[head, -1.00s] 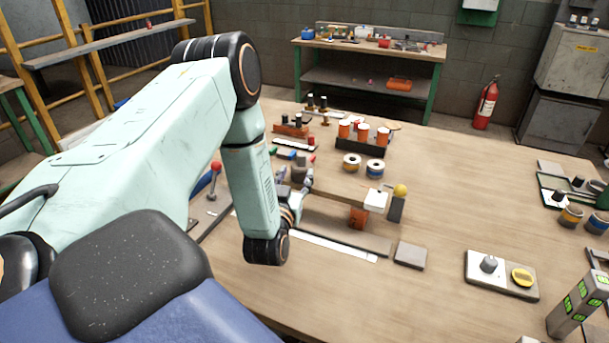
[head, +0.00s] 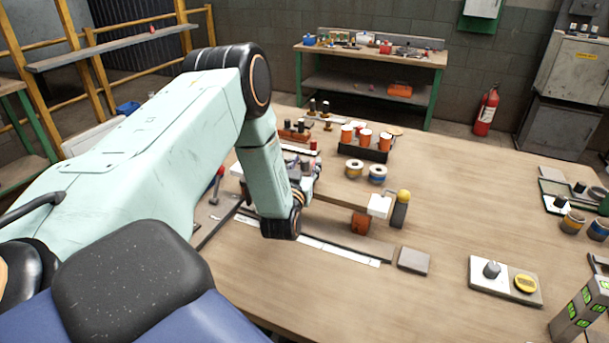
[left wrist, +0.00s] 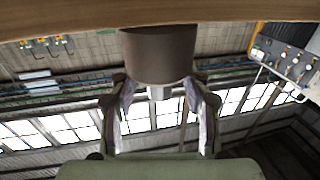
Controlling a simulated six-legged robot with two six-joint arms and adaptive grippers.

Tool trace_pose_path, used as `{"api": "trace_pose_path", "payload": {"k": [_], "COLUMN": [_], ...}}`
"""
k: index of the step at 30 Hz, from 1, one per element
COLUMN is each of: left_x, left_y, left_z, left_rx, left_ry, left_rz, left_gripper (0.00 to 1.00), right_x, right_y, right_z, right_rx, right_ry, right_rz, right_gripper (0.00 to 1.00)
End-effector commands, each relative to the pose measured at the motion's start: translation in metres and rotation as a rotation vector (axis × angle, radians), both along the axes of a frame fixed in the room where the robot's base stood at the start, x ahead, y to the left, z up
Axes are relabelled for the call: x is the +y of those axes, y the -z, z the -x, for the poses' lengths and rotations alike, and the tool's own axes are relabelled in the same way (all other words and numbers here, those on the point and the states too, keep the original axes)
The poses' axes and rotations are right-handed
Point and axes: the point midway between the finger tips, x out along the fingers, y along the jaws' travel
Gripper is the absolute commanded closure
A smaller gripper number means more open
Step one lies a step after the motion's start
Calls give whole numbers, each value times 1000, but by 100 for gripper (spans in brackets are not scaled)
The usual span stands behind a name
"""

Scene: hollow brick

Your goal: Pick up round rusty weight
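The round rusty weight (left wrist: 159,55) shows in the left wrist view as a brown-grey cylinder with a narrow lighter stub. It sits straight ahead, between and beyond the fingertips, against the wooden surface. My left gripper (left wrist: 160,88) has its two fingers spread about as wide as the weight, one on each side. I cannot tell whether they touch it. In the head view my left gripper (head: 304,175) is low over the table's middle, partly behind my forearm, and the weight cannot be made out there. My right gripper is not in view.
Orange-topped cylinders in a black tray (head: 362,149) and two spools (head: 365,171) stand close behind my gripper. The table's right-centre (head: 470,200) is clear.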

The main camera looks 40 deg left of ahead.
Motion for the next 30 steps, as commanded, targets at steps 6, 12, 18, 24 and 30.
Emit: {"api": "trace_pose_path", "payload": {"k": [6, 12, 18, 24, 30], "left_x": [0, 0, 0, 0, 0], "left_y": [0, 0, 0, -1, -1], "left_z": [0, 0, 0, 0, 0], "left_rx": [0, 0, -1, -2, -2], "left_ry": [0, 0, 0, 1, 0], "left_rz": [0, 0, 0, -1, -1], "left_gripper": [73, 90, 100, 100, 100], "right_x": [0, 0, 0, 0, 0], "right_y": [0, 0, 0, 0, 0], "right_z": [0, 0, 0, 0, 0], "right_rx": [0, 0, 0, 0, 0], "right_ry": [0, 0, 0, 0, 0], "right_rz": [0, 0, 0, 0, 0], "right_gripper": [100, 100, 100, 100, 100]}}
